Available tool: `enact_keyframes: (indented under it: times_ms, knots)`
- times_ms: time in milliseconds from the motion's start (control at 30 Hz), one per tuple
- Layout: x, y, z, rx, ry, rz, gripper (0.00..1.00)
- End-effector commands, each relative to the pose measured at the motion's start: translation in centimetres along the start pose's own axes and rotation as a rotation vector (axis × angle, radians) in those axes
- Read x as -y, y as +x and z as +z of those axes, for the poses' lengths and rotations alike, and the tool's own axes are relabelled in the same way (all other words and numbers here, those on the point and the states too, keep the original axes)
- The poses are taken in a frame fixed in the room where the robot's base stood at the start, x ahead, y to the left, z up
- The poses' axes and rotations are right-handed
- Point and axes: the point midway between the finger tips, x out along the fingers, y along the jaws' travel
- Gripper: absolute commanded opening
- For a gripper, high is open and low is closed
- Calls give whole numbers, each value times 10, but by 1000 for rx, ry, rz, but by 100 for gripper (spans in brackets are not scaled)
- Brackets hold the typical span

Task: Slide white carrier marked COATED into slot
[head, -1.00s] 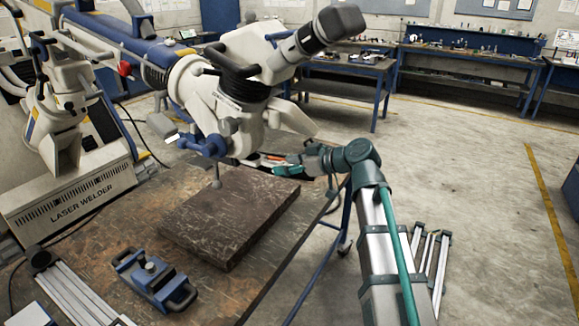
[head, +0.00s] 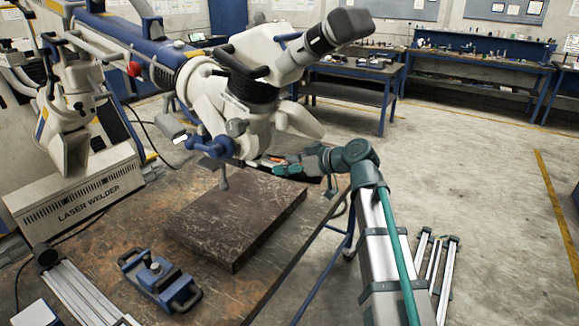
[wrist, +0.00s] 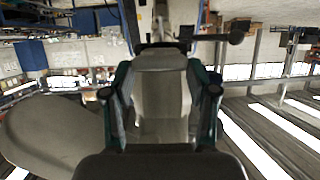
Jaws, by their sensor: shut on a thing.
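My gripper (head: 283,168), dark with teal parts, is beneath the right side of the white microscope head (head: 243,118). In the wrist view its two fingers (wrist: 161,100) are shut on a pale grey-white piece (wrist: 162,78), which looks like the carrier. No COATED marking is readable on it. In the head view the held piece is mostly hidden by the gripper and the microscope. The slot cannot be made out in either view. A small white tab (head: 180,140) shows at the microscope's left side, apart from my gripper.
A dark brown slab (head: 235,222) lies on the worn bench (head: 100,225) below the microscope. A blue fixture with handles (head: 160,280) lies at the bench front. The laser welder (head: 85,195) stands at the left.

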Motion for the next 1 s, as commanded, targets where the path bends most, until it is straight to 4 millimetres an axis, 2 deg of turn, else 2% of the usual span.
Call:
enact_keyframes:
  times_ms: [1000]
  knots:
    - [0, 22, -9, 0, 0, 0, 23]
